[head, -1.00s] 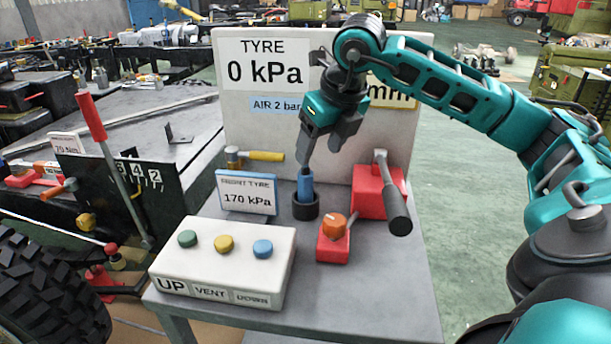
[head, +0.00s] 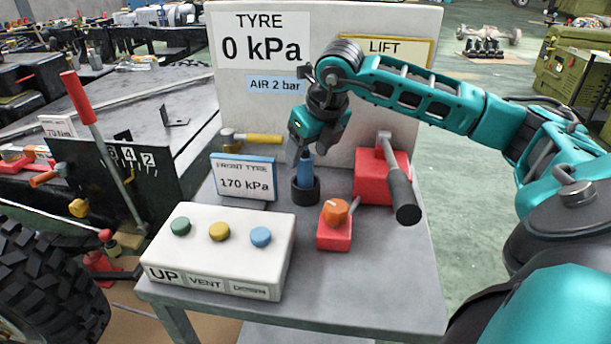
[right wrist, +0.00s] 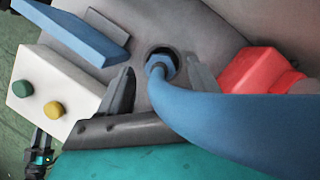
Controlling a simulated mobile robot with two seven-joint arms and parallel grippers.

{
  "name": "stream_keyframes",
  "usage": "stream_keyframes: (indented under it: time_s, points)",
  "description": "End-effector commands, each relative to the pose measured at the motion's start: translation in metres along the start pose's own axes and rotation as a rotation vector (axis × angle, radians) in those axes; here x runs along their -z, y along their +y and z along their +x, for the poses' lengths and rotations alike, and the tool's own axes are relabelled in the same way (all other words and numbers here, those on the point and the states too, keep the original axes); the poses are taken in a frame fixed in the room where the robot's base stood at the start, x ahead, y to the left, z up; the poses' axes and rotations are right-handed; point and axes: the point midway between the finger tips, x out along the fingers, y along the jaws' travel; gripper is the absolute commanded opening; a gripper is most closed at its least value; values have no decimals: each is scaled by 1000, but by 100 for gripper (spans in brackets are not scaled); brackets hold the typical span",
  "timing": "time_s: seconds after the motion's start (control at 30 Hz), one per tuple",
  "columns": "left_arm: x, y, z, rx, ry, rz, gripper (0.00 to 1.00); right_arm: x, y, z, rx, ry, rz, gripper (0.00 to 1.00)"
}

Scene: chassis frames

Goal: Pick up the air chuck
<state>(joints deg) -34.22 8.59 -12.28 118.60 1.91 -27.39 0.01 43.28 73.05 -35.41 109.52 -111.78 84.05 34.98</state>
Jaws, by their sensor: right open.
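The air chuck (head: 305,172) has a blue body and stands upright in a black round holder (head: 306,192) on the grey cart. My right gripper (head: 304,155) is over it, pointing down, with its fingers at the top of the blue body. In the right wrist view the open fingers (right wrist: 162,88) stand apart, with the blue chuck (right wrist: 160,65) between them and its lower end in the holder. A large blue curved part covers the right of that view. Whether the fingers touch the chuck is unclear. A dark and teal part at that view's lower left looks like my left gripper (right wrist: 40,148).
A red block with a dark lever (head: 380,182) stands right of the holder, and an orange knob on a red base (head: 334,225) in front. The white button box (head: 218,250) and 170 kPa sign (head: 244,180) are to the left. A white panel (head: 320,110) rises behind.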

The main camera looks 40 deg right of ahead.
Motion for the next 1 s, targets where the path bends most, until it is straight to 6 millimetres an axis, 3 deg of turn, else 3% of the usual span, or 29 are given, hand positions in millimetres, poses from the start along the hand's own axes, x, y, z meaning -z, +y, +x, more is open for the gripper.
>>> stream_keyframes:
  time_s: [0.23, 0.5, 1.0]
  points:
    - [-3, 0, 3, -1, 3, 1, 43, 0, 0, 38, -2, 4, 0, 65]
    - [0, -1, 4, 0, 10, 3, 43, 0, 0, 43, 0, 2, 0, 65]
    - [-1, -1, 4, 0, 9, 4, 43, 0, 0, 43, 0, 1, 0, 17]
